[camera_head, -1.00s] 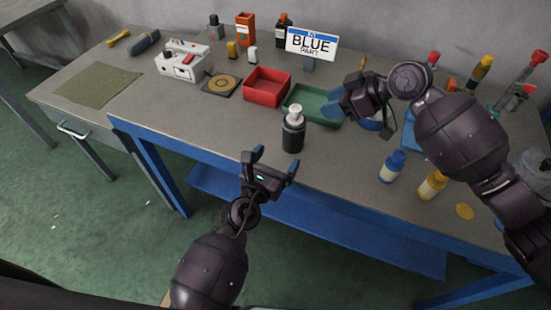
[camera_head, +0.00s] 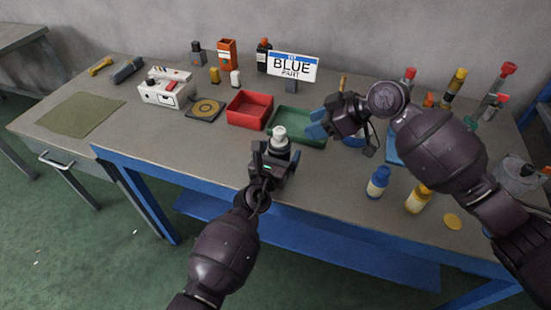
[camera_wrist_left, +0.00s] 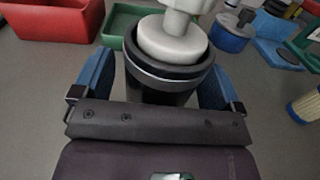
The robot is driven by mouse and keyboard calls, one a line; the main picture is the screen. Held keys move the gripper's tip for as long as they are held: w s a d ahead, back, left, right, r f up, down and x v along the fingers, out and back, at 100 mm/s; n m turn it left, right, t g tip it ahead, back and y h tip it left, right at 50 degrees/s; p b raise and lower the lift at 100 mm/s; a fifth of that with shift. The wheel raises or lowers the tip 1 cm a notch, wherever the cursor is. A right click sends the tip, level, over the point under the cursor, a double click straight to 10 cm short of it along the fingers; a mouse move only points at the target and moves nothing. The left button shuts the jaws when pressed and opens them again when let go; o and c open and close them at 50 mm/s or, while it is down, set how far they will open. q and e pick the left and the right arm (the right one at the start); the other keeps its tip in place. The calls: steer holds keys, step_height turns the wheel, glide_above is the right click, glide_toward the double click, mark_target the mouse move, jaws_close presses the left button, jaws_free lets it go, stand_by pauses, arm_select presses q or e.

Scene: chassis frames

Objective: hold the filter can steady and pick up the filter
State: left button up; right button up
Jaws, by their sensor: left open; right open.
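The filter can is a dark cylinder (camera_wrist_left: 165,92) with a pale filter (camera_wrist_left: 174,38) seated in its top. In the head view the filter (camera_head: 280,136) shows above my left gripper, which hides much of the can. My left gripper (camera_head: 273,150) is open, with its blue fingers on either side of the can in the left wrist view (camera_wrist_left: 160,82). I cannot tell whether the fingers touch the can. My right gripper (camera_head: 318,124) is open and empty, above the table to the right of the can, near the green tray.
A red bin (camera_head: 249,110) and a green tray (camera_head: 297,130) lie behind the can.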

arm_select(q)
steer(key=shift+w, duration=0.1)
steer(key=shift+c, duration=0.3)
steer(key=c, duration=1.1)
